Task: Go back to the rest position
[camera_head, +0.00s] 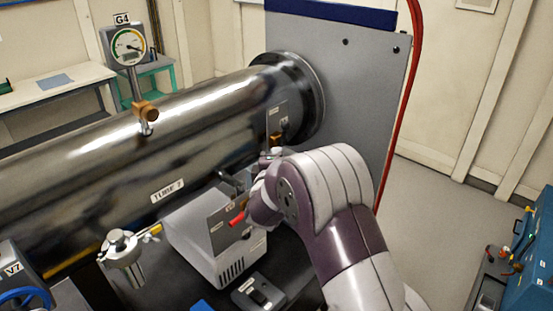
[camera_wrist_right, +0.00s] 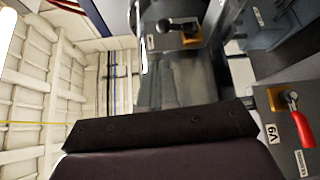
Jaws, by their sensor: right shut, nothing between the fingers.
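My right arm comes in from the lower right in the head view and bends over at the wrist. My right gripper (camera_head: 233,182) is beside the steel tube marked TUBE 7 (camera_head: 90,165), above a grey box (camera_head: 200,232). It is shut and empty, and is partly hidden by the wrist. In the right wrist view its dark body fills the lower middle, and the fingertips are hard to make out. My left gripper is not in view.
A red lever (camera_head: 238,218) on the grey box is close to my right wrist; it also shows in the wrist view (camera_wrist_right: 303,128), by a V9 label. A brass valve (camera_head: 278,138) is just beyond the wrist. Gauge G4 (camera_head: 128,46) stands on the tube.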

